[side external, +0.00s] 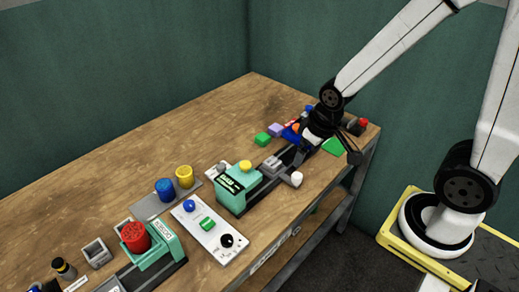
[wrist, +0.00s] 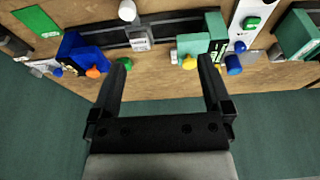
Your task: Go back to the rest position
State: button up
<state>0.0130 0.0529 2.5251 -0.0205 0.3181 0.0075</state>
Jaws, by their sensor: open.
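My gripper (wrist: 165,64) is open, with nothing between its fingers in the wrist view. In the side view my gripper (side external: 303,143) is over the far right part of the bench, at the far end of a press; its fingertips are hard to make out there. The press has a teal block (side external: 237,190) with a display and yellow knob, a grey jaw (side external: 271,165) on a dark rail, and a blue end block (wrist: 82,52) with an orange knob (wrist: 95,72). The arm partly hides the blue end in the side view.
A white panel (side external: 210,228) with buttons and a black knob lies beside the press. Blue (side external: 165,190) and yellow (side external: 184,176) cylinders stand on a grey plate. A second teal press (side external: 160,245) holds a red cylinder (side external: 135,237). The back left bench (side external: 200,125) is clear.

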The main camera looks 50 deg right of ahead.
jog(key=shift+s+a+r, duration=0.15)
jog(key=shift+s, duration=0.25)
jog(key=shift+s+a+r, duration=0.1)
jog(key=shift+s, duration=0.25)
